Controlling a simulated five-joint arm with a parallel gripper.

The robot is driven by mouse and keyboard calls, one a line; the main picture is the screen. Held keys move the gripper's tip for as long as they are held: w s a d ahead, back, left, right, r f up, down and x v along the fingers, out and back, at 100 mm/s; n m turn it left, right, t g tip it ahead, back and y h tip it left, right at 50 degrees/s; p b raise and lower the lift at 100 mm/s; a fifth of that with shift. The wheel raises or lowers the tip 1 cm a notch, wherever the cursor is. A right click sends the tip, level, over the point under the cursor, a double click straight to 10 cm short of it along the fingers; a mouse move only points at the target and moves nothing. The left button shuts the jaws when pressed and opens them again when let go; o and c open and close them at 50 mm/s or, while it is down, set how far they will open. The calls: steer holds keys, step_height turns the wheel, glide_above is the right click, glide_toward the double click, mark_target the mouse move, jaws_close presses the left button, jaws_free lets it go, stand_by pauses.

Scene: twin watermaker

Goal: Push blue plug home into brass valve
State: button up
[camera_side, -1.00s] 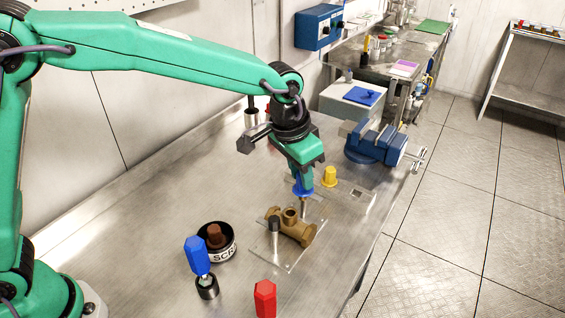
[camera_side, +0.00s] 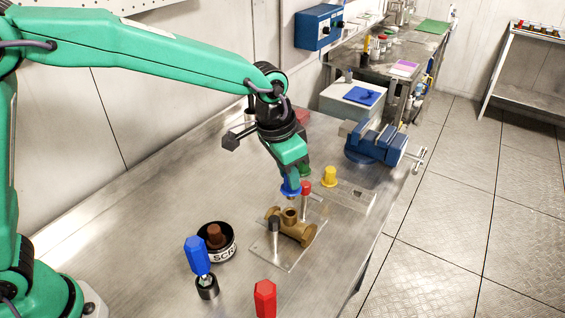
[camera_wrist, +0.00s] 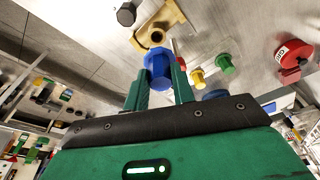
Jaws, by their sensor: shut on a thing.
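My gripper (camera_side: 290,176) is shut on the blue plug (camera_side: 290,187). The plug also shows between the two green fingers in the wrist view (camera_wrist: 158,70). The brass valve (camera_side: 298,233) lies on a clear plate with its round port facing up. The plug is above that port in the side view, with a gap between them. In the wrist view the valve (camera_wrist: 163,22) shows just beyond the plug, and its dark port hole is uncovered. The plug's lower end is hard to make out.
A yellow plug (camera_side: 329,177) stands behind. A scrap bowl (camera_side: 230,246), a blue-handled tool (camera_side: 197,256) and a red-handled one (camera_side: 265,297) are in front. A blue vise (camera_side: 375,145) is at right.

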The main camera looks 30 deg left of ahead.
mark_target(286, 190)
steer(key=shift+f, duration=0.1)
steer(key=shift+s+x, duration=0.15)
steer(key=shift+x, duration=0.6)
steer(key=shift+s+x, duration=0.15)
steer(key=shift+x, duration=0.6)
steer(key=shift+a+f, duration=0.15)
steer(key=shift+f, duration=1.75)
stand_by(1.0)
steer(key=o, duration=0.9)
steer(key=shift+r, duration=0.1)
steer(key=shift+v, duration=3.8)
